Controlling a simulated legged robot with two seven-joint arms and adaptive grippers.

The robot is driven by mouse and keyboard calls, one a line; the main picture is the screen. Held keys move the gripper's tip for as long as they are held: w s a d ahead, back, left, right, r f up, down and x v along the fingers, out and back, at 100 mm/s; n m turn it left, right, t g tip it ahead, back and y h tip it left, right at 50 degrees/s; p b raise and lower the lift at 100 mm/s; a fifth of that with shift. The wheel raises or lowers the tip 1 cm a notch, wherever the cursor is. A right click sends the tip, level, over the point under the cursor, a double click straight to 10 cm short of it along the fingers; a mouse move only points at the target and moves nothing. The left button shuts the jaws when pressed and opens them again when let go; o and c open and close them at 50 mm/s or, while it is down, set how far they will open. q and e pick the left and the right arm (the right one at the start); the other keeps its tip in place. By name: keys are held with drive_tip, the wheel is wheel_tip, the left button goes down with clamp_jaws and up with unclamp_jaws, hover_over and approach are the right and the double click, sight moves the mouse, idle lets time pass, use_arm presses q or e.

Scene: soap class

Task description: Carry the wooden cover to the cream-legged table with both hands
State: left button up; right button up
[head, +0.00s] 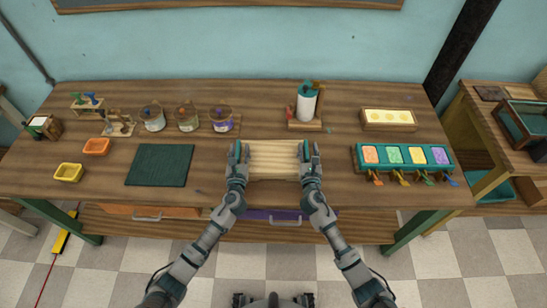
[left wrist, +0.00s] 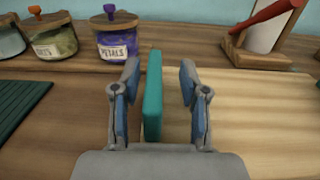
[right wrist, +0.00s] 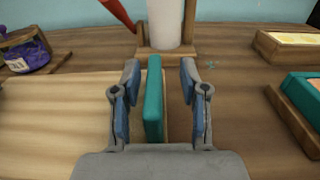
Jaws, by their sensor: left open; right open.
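The wooden cover (head: 274,160) is a pale slatted board lying on the brown workbench, with a teal handle at each end. In the left wrist view its left handle (left wrist: 153,95) stands upright between the open fingers of my left gripper (left wrist: 160,90), with gaps on both sides. In the right wrist view its right handle (right wrist: 154,100) stands between the open fingers of my right gripper (right wrist: 160,90), also with gaps. In the head view my left gripper (head: 238,153) and right gripper (head: 309,153) are at the two ends of the cover. I cannot pick out a cream-legged table with certainty.
Jars (head: 187,118) stand behind to the left, beside a dark green mat (head: 160,165). A paper-roll stand (head: 306,104) is just behind the cover. A teal tray of coloured blocks (head: 404,158) is to the right. A side table (head: 470,125) with yellowish legs stands at far right.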

use_arm(q)
drive_tip(key=shift+a, duration=0.25)
clamp_jaws()
use_arm(e)
drive_tip(key=shift+a, duration=0.25)
clamp_jaws()
use_arm(q)
drive_tip(key=shift+a+f, duration=0.1)
drive_tip(key=shift+a, duration=0.1)
use_arm(e)
drive_tip(key=shift+a, duration=0.2)
use_arm(q)
drive_tip(key=shift+d, duration=0.1)
use_arm(e)
drive_tip(key=shift+d+r, duration=0.1)
